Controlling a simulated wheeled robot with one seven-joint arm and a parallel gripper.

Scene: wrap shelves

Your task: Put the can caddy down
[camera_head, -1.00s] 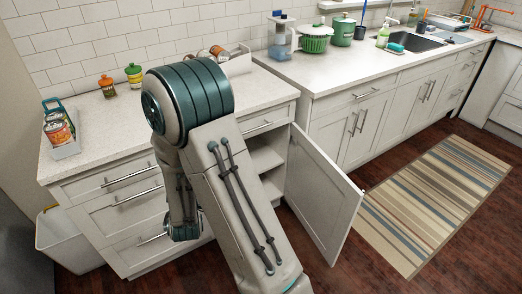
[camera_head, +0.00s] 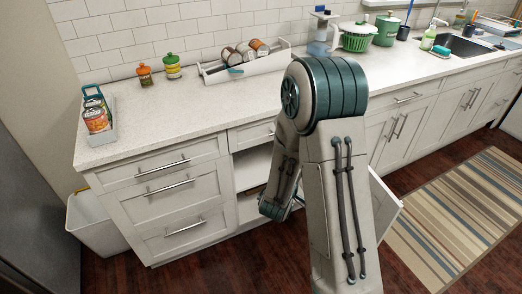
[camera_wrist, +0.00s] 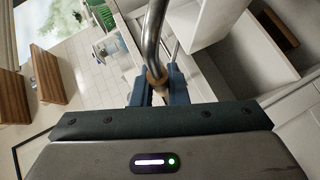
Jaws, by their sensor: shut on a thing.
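A small white caddy (camera_head: 109,131) with a teal handle holds cans (camera_head: 96,118) at the left end of the counter. It stands upright, apart from my arm. My gripper (camera_wrist: 158,92) shows in the wrist view, its blue fingertips closed around a curved shiny metal bar (camera_wrist: 154,40) with a tan part near the tips. I cannot tell what the bar belongs to. In the head view my gripper is hidden behind my arm.
A long white tray (camera_head: 222,78) with several tipped cans stands at the back of the counter (camera_head: 165,110), beside orange and yellow-green jars. The counter between caddy and tray is clear. Below, an open cabinet door (camera_head: 386,197) shows partly behind my arm.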

